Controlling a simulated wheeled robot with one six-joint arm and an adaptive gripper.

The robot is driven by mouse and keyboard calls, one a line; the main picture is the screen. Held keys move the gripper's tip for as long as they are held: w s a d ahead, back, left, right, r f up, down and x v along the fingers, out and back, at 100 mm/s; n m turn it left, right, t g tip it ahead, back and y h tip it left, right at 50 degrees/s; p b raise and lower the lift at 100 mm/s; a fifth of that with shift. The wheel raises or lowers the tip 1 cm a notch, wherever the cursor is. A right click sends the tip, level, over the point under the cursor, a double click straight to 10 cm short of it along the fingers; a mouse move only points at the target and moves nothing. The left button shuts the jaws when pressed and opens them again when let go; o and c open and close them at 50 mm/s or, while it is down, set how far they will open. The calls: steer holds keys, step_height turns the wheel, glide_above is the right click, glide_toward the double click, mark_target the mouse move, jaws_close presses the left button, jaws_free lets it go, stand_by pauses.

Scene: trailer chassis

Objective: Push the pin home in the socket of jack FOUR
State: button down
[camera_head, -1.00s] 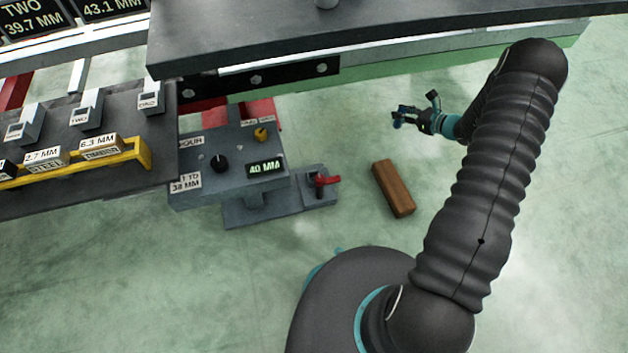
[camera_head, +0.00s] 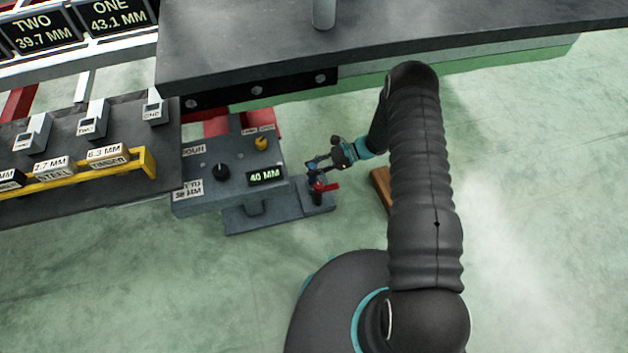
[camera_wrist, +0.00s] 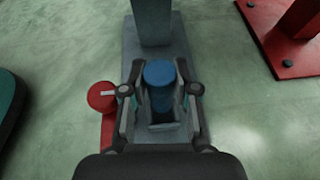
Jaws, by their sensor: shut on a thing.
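Jack FOUR (camera_head: 232,170) is a grey box with a black knob, a yellow knob and a display reading 40 MM. A grey foot plate (camera_head: 270,217) carries a red-handled part (camera_head: 328,187) at its right end; a red disc (camera_wrist: 100,97) shows left of my fingers in the wrist view. My gripper (camera_head: 316,165) is just above that end of the plate. In the wrist view my gripper (camera_wrist: 162,92) is shut on a blue cylinder (camera_wrist: 160,73), apparently the pin, seen from above. The socket is hidden, so I cannot tell whether the pin is in it.
A brown block (camera_head: 381,185) lies on the floor, partly behind my arm. A dark beam (camera_head: 420,40) spans above. A bench (camera_head: 70,180) with labelled blocks and a yellow rail (camera_head: 145,165) stands left. A red base (camera_wrist: 285,45) is at the wrist view's upper right.

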steer(key=shift+f, duration=3.1)
steer(key=c, duration=0.9)
jaws_free()
steer(key=b+v, duration=0.1)
steer(key=v, duration=1.1)
steer(key=shift+d, duration=0.15)
